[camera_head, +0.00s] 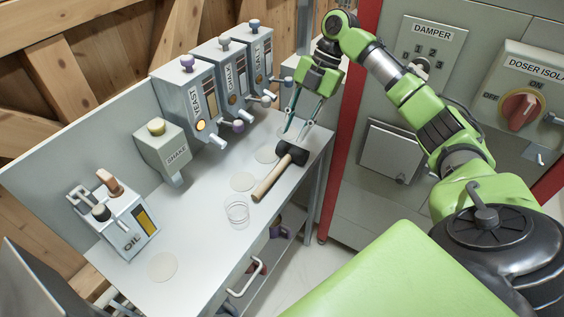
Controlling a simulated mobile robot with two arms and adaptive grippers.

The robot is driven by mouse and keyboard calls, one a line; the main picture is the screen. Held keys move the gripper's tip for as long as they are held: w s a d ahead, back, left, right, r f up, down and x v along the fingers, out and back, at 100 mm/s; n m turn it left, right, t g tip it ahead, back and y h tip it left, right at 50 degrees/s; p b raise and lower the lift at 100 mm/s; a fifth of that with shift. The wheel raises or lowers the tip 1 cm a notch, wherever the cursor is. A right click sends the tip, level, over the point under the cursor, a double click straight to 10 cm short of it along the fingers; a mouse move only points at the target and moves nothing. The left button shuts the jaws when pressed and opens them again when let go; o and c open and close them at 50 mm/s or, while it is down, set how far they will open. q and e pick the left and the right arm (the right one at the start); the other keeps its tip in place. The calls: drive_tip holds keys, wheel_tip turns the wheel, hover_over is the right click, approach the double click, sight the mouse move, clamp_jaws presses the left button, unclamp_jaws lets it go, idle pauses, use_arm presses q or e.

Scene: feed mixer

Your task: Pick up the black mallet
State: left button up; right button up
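The black mallet (291,153) lies on the grey metal table near its right edge. Its black head is toward the back, and its light wooden handle points down to the left. My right gripper (295,134) points down from above, just behind the mallet's head. Its two thin fingers are spread apart with nothing between them. The fingertips are close to the head in the picture, but I cannot tell how high they are above the table. My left gripper is not in view.
A clear glass cup (237,211) stands left of the mallet's handle. Yeast (193,102) and shake (163,149) dispensers line the back, with an oil can (124,222) at left. A damper panel (424,45) stands at right. The table's front is mostly clear.

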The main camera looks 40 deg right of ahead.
hover_over(278, 168)
drive_tip(key=d, duration=0.2)
wheel_tip(278, 168, down, 7)
drive_tip(key=shift+d+p, duration=0.1)
drive_tip(key=shift+p, duration=0.3)
drive_tip(key=p+x, duration=0.1)
drive_tip(key=x, duration=0.3)
drive_tip(key=shift+s+f, duration=0.1)
drive_tip(key=shift+f, duration=0.05)
drive_tip(key=shift+a+f, duration=0.2)
drive_tip(key=shift+f, duration=0.2)
clamp_jaws()
